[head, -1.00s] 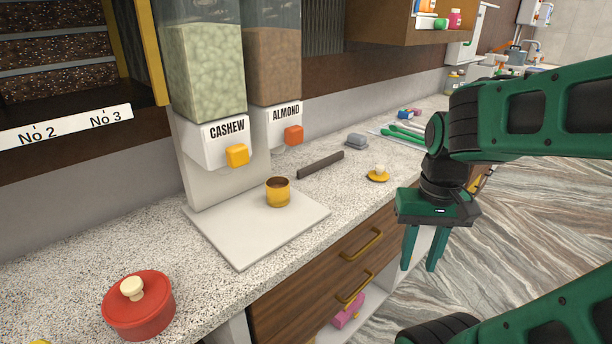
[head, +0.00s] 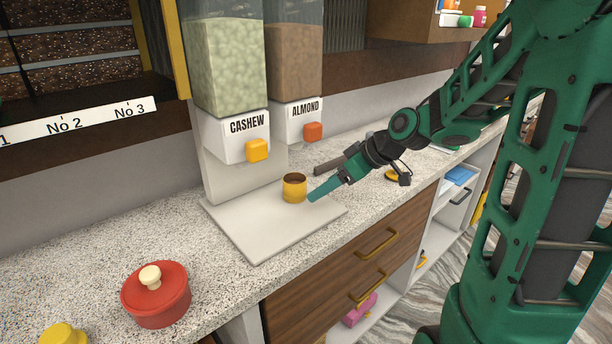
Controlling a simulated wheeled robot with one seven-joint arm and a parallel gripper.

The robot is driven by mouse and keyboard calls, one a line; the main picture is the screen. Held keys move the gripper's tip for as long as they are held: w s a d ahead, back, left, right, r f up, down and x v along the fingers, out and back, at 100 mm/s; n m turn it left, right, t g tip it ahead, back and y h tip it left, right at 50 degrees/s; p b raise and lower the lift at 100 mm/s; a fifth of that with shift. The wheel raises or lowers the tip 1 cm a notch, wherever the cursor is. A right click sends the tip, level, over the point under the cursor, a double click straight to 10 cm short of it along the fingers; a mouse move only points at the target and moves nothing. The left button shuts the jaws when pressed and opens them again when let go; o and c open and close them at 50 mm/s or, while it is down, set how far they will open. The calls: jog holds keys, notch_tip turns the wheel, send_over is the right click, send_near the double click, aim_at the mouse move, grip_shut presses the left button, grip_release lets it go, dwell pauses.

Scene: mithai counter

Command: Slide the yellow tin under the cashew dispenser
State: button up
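The yellow tin (head: 294,188) stands upright and open-topped on the pale base plate (head: 255,243) of the dispensers. It is to the right of the spot below the cashew dispenser (head: 235,135), nearer the almond side. The cashew dispenser has a yellow-orange button (head: 257,150) on its front. My gripper (head: 318,192) reaches in from the right, low over the plate, with its fingertips right beside the tin's right side. I cannot tell whether they touch it.
The almond dispenser (head: 298,122) with an orange button stands to the right of the cashew one. A red lidded pot (head: 156,294) is at the front left. The plate left of the tin is clear.

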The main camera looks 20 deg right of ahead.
aim_at(285, 186)
jog(key=shift+n+t+y, duration=0.6)
jog(key=shift+n+y, duration=0.2)
jog(key=shift+y, duration=0.1)
jog(key=w, duration=0.1)
jog(key=w+a+r, duration=0.2)
jog(key=shift+w+a, duration=0.25)
jog(key=shift+w, duration=0.15)
jog(key=shift+f, duration=0.1)
jog(key=x, duration=1)
jog(key=shift+w+a+f, duration=0.15)
jog(key=shift+w+f, duration=0.05)
jog(key=c, duration=1.3)
